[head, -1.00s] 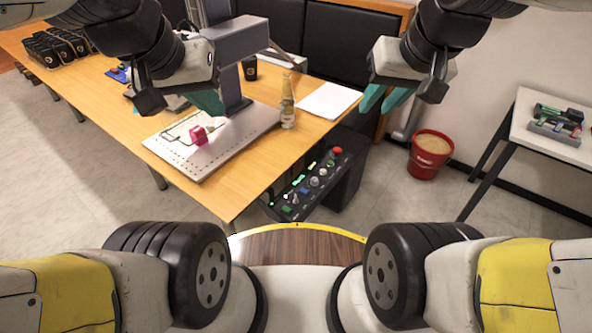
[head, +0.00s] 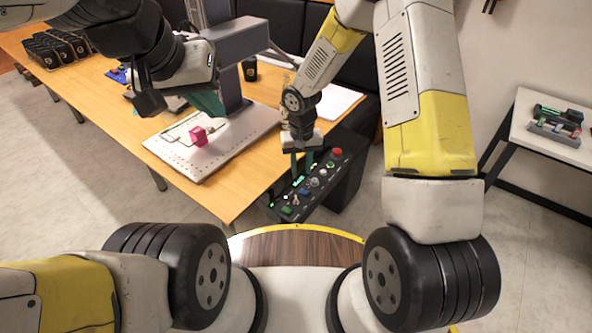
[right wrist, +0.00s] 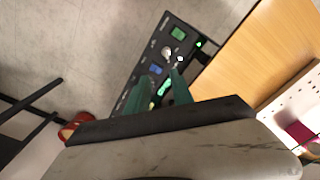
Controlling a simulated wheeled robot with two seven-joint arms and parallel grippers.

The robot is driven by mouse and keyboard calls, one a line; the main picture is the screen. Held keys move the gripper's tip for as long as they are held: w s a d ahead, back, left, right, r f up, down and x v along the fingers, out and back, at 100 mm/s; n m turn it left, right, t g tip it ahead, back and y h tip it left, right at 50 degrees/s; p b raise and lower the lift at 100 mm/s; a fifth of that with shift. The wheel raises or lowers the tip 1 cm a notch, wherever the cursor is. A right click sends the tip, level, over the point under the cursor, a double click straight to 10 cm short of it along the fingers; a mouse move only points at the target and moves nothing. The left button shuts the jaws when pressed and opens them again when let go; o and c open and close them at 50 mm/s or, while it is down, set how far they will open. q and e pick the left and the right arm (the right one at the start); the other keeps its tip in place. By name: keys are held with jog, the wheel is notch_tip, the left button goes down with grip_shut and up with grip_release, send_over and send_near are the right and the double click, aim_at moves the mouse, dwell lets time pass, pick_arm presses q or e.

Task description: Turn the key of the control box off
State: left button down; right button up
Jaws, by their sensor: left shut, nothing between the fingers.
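The control box (head: 325,187) is a dark sloped panel at the table's front right edge, with buttons, lit green indicators and a red button on it. It also shows in the right wrist view (right wrist: 143,62). A small silver part (right wrist: 166,50) on the panel, beside a green button, may be the key; I cannot tell for sure. My right gripper (head: 301,172) points down over the panel's upper left side, its teal fingers apart and empty. In the right wrist view its fingers (right wrist: 169,73) reach toward the panel. My left gripper (head: 210,104) is shut and empty above the table, far from the box.
The wooden table (head: 110,97) carries a perforated plate (head: 205,165) with a pink block (head: 197,136), under the marker machine's column (head: 229,80). A small side table (head: 545,135) stands at the right.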

aim_at(296, 197)
jog(key=f, duration=0.4)
jog(key=a+f, duration=0.1)
jog(key=f, duration=0.7)
jog(key=shift+s+a, duration=0.3)
jog(key=shift+s, duration=0.05)
grip_shut()
